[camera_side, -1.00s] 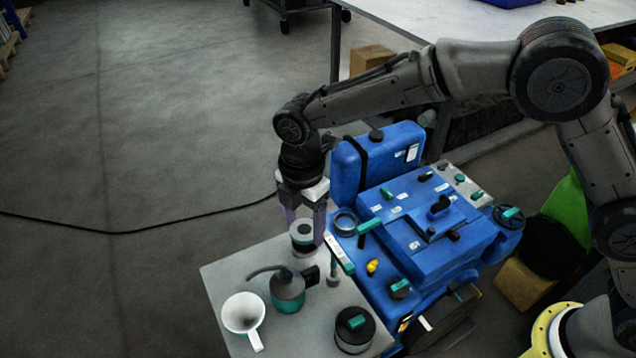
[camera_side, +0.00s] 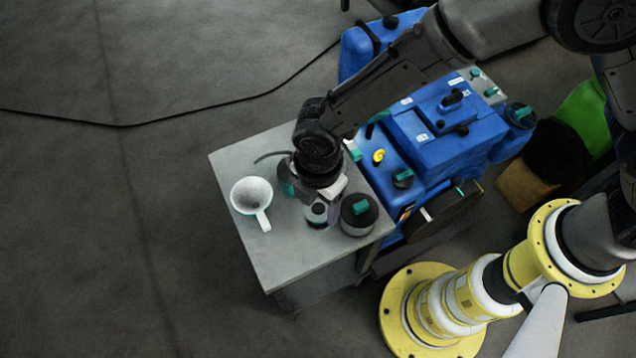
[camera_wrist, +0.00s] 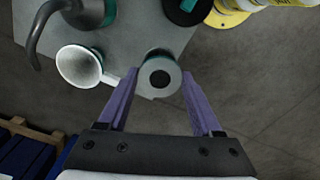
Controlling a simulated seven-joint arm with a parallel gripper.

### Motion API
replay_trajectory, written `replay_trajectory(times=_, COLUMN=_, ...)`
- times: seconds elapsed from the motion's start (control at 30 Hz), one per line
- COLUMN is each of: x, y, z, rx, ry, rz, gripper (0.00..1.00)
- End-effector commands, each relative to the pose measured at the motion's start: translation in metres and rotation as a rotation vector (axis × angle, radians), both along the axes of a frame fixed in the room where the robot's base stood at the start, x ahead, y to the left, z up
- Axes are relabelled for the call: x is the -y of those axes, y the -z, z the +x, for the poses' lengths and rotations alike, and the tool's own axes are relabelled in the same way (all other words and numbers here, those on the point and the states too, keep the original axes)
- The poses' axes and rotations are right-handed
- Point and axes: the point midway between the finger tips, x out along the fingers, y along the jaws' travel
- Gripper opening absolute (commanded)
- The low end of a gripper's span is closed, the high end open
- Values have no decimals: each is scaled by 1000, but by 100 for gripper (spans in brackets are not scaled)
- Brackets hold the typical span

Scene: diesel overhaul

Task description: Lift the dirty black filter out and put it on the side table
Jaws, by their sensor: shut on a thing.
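My gripper (camera_wrist: 160,74) is shut on a round filter (camera_wrist: 147,82), one finger on each side. The filter has a pale grey end face with a dark hole in its middle and a darker side. In the side view the filter (camera_side: 317,211) is low at the side table (camera_side: 265,243), between the can and the black jar. My wrist hides part of it. I cannot tell whether it touches the table top. The blue engine (camera_side: 440,130) stands right behind the table.
A white funnel (camera_side: 250,192) lies at the table's left. A teal-and-grey can (camera_side: 285,178) is partly hidden by my wrist. A black jar with a teal handle (camera_side: 358,213) stands close right of the filter. The table's front left is clear.

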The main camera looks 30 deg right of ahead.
Motion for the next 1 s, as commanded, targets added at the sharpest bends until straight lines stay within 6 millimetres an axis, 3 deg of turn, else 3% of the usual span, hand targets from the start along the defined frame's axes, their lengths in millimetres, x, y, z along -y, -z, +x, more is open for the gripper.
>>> replay_trajectory(times=1.0, x=0, y=96, z=1, rx=1, ry=0, rz=0, gripper=11)
